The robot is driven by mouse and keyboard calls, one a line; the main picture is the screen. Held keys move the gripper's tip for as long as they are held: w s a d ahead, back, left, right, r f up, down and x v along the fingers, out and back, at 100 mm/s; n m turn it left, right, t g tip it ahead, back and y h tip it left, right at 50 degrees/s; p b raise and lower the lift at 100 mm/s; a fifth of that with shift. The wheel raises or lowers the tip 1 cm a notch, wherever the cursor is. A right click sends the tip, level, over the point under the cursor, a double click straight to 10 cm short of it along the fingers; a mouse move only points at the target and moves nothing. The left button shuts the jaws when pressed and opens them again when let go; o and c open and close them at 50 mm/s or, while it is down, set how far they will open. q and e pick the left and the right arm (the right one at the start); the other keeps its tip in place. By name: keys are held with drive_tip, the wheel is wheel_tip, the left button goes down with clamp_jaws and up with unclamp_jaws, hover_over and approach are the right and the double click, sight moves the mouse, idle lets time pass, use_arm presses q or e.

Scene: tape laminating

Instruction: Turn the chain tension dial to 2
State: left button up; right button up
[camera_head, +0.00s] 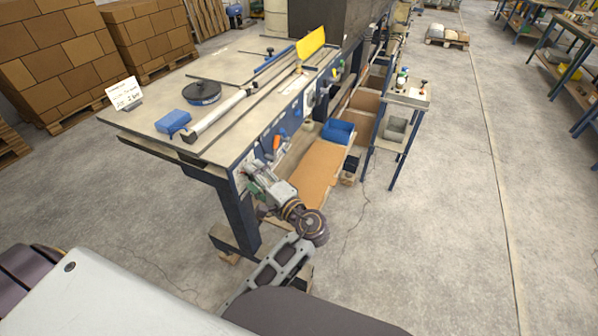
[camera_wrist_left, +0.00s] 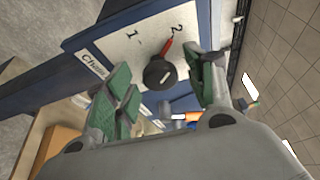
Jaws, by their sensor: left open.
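The chain tension dial (camera_wrist_left: 158,75) is a round black knob with a red pointer, on a white plate (camera_wrist_left: 118,48) marked 1 and 2. The pointer aims up, with its tip just below the 2. A partly hidden label beside the plate begins with "Chain". My left gripper (camera_wrist_left: 167,82) is open, with green-padded fingers on either side of the knob. I cannot tell whether either finger touches it. In the head view my left gripper (camera_head: 254,182) is at the blue front panel of the bench, and the dial cannot be made out there. My right gripper is not in view.
The bench top (camera_head: 160,112) carries a blue block (camera_head: 172,121), a black disc (camera_head: 202,92) and a long pale bar (camera_head: 222,112). An orange-handled tool (camera_head: 277,143) is on the panel close to my gripper. A blue bin (camera_head: 338,131) stands beyond.

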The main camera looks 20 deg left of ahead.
use_arm(q)
drive_tip(key=shift+w+r+m+g+h+p, duration=0.1)
drive_tip(key=shift+m+g+h+p, duration=0.3)
drive_tip(key=shift+m+g+p, duration=1.2)
drive_tip(key=shift+w+r+m+g+h+p, duration=0.1)
drive_tip(key=shift+m+g+h+p, duration=0.45)
drive_tip(key=shift+m, duration=1.9)
drive_tip(key=shift+w+r+m+g+h+p, duration=0.1)
drive_tip(key=shift+m+g+h+p, duration=0.15)
drive_tip(key=shift+m+g+p, duration=1.4)
use_arm(e)
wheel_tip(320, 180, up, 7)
drive_tip(key=shift+b, duration=0.35)
use_arm(q)
drive_tip(key=shift+m+t, duration=0.3)
drive_tip(key=shift+m, duration=0.5)
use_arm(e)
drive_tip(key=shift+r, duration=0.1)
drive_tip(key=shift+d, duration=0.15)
